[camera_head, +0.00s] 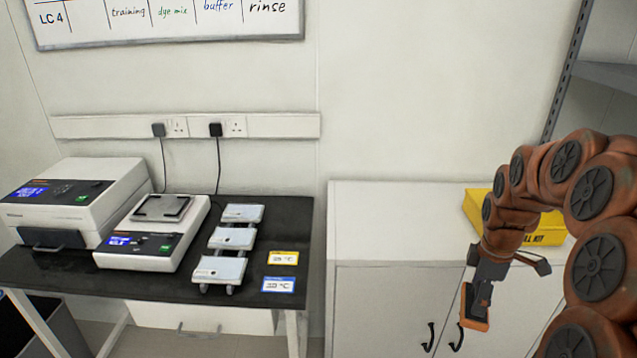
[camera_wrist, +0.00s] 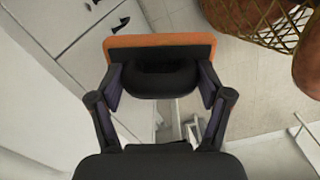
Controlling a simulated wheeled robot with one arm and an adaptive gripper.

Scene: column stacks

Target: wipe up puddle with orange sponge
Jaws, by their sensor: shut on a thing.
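My gripper (camera_head: 481,292) is in front of the white cabinet at the right in the head view, pointing down. It is shut on the orange sponge (camera_head: 474,319), whose lower part shows below the fingers. In the wrist view the sponge (camera_wrist: 160,41) spans across between the two fingers (camera_wrist: 160,78), with a dark part in front of it. The sponge is held in the air, apart from any surface that I can see. No puddle shows in either view.
A white cabinet (camera_head: 372,232) with black handles stands behind my gripper, with a yellow kit box (camera_head: 546,229) on top. At the left, a black bench (camera_head: 282,220) carries lab devices and label cards. The wrist view shows a yellowish wire basket (camera_wrist: 262,22) at upper right.

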